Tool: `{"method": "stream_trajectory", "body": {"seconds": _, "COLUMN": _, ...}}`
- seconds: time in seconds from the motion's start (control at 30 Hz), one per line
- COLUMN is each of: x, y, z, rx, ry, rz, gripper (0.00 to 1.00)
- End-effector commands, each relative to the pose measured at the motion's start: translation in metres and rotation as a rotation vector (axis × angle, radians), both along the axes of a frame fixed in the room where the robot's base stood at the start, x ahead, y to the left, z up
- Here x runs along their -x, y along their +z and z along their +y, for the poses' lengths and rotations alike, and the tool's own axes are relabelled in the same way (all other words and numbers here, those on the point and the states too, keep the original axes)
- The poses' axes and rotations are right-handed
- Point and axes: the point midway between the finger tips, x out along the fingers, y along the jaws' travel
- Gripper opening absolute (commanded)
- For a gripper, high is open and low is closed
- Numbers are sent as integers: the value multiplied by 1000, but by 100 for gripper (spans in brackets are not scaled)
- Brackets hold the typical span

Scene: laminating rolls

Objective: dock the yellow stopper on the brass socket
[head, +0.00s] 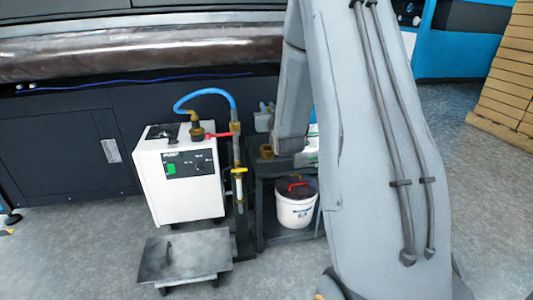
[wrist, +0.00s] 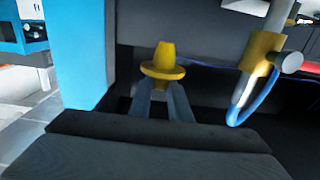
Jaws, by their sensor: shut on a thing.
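The yellow stopper (wrist: 163,66) shows in the wrist view, with a tapered top above a wide round flange. My gripper (wrist: 160,92) is shut on it just below the flange, and the fingers hide its lower part. In the head view my arm covers the gripper and the stopper. A brass ring-shaped fitting (head: 266,151) stands at the top of a dark stand, left of my arm, and looks like the socket. I cannot make out this ring in the wrist view.
A white machine (head: 178,182) stands left of the stand, with a blue hose (head: 205,93) and a red lever (head: 219,134). A white bucket (head: 296,207) sits low in the stand. In the wrist view a yellow fitting (wrist: 262,47) is right of the stopper.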

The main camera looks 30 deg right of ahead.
Motion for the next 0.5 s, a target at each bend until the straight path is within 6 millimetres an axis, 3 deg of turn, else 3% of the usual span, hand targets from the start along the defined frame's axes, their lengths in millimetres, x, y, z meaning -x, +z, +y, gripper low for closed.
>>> {"method": "stream_trajectory", "body": {"seconds": 0.37, "x": -1, "y": -56, "z": -1, "rx": -1, "ry": -3, "rz": 4, "gripper": 0}}
{"method": "stream_trajectory", "body": {"seconds": 0.5, "x": -1, "y": -67, "z": -1, "rx": 1, "ry": -3, "rz": 1, "gripper": 0}}
